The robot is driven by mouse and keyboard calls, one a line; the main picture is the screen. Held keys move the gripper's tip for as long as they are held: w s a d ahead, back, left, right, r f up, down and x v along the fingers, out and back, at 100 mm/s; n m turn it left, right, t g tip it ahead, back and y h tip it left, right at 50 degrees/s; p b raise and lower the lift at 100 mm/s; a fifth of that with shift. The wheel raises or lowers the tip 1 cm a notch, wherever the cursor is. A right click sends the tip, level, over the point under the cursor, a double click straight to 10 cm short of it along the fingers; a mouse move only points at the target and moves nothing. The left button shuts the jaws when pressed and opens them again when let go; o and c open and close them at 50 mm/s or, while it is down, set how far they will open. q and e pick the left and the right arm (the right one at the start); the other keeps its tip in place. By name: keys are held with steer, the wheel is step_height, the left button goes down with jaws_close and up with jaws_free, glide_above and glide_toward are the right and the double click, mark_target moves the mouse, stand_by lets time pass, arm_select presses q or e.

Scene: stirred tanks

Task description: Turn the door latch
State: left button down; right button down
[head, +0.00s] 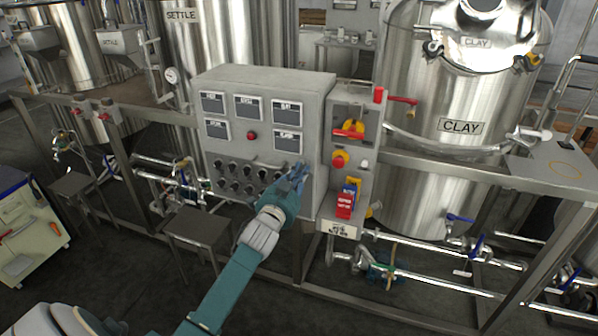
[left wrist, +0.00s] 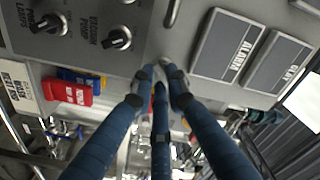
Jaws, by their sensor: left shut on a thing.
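The grey control cabinet (head: 262,80) stands in the middle of the head view, its front door carrying dark label plates and rows of black knobs. My left gripper (head: 297,174) is at the lower right part of this door, close to its right edge. In the left wrist view the blue fingers of my left gripper (left wrist: 163,76) come together at the edge of the grey door panel (left wrist: 150,38). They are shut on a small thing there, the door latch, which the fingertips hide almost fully. I cannot tell how the latch is turned. My right gripper is not in view.
A side panel with a red and yellow switch (head: 350,128) and a red lockout block (head: 345,204) is right of the cabinet. A steel tank marked CLAY (head: 440,170) stands behind. A small grey table (head: 196,226) is at the lower left. Pipes run low on the right.

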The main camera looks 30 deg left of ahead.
arm_select(q)
steer(key=shift+d+r+n+p, duration=0.1)
steer(key=shift+n+p, duration=1.1)
steer(key=shift+n, duration=3.2)
steer(key=c, duration=1.7)
jaws_free()
steer(key=v, duration=1.2)
